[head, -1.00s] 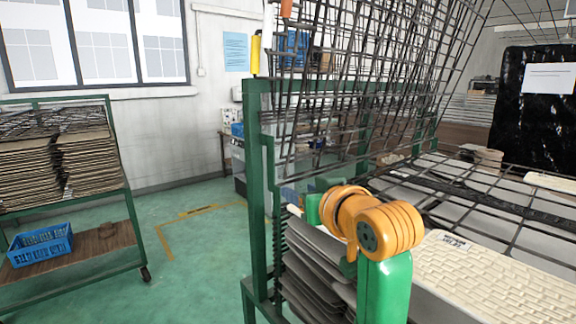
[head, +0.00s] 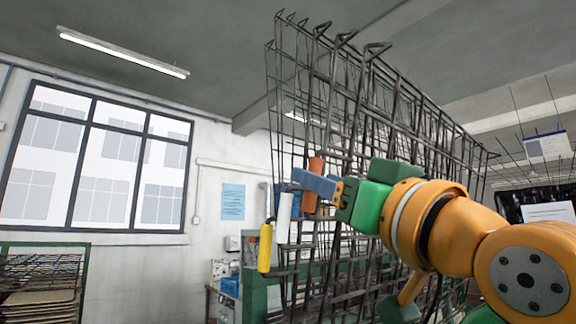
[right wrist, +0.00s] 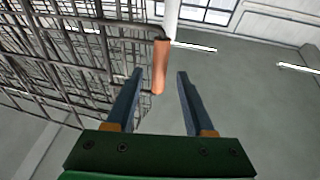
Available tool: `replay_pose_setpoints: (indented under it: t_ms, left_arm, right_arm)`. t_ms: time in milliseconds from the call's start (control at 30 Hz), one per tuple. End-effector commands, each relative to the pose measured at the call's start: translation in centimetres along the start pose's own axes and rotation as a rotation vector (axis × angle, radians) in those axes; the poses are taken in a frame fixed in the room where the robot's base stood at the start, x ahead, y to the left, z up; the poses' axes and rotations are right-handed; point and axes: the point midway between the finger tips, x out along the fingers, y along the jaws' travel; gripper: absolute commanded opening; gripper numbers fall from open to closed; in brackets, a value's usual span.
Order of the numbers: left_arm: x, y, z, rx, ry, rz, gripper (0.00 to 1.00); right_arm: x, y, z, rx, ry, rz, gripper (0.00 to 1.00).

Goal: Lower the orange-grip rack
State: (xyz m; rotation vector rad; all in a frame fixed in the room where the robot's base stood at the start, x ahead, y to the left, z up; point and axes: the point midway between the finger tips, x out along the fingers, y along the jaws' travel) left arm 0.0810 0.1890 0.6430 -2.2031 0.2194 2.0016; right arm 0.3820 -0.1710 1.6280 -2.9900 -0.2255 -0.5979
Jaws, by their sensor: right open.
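The orange grip (head: 312,185) is a short upright sleeve on the edge of a raised dark wire rack (head: 400,110). A white grip (head: 283,217) and a yellow grip (head: 265,248) hang to its left. My right gripper (head: 308,184) is at the orange grip in the head view, its blue fingers pointing left. In the right wrist view the orange grip (right wrist: 160,67) stands between and just beyond the fingertips of my open right gripper (right wrist: 160,75), with gaps on both sides. My left gripper is not in view.
Raised wire racks (right wrist: 60,60) fill the left of the right wrist view, close to the left finger. A green frame post (head: 255,290) stands below the grips. A shelf cart (head: 40,280) is at the far left. Open room lies to the right of the grip in the wrist view.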

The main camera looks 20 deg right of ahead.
Motion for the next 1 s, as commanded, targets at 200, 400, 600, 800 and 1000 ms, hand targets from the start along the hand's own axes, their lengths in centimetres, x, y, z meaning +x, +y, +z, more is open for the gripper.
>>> replay_pose_setpoints:
  t_ms: [200, 400, 600, 800, 1000]
  left_arm:
    - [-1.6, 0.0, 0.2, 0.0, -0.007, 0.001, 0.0]
    - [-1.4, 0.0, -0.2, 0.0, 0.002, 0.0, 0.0]
    - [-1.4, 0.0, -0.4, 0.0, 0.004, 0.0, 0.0]
    - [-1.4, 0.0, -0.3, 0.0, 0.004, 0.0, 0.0]
    - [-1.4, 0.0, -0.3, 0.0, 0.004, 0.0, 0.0]
  right_arm:
    - [2.1, 0.0, 0.0, -0.001, -0.003, 0.001, 0.53]
    - [2.0, 0.0, 0.1, -0.001, -0.002, 0.001, 0.48]
    - [2.0, 0.0, 0.1, -0.001, -0.001, 0.001, 0.0]
    - [2.0, 0.0, 0.0, -0.001, 0.002, 0.001, 0.0]
    - [2.0, 0.0, 0.0, -0.001, 0.003, 0.001, 0.0]
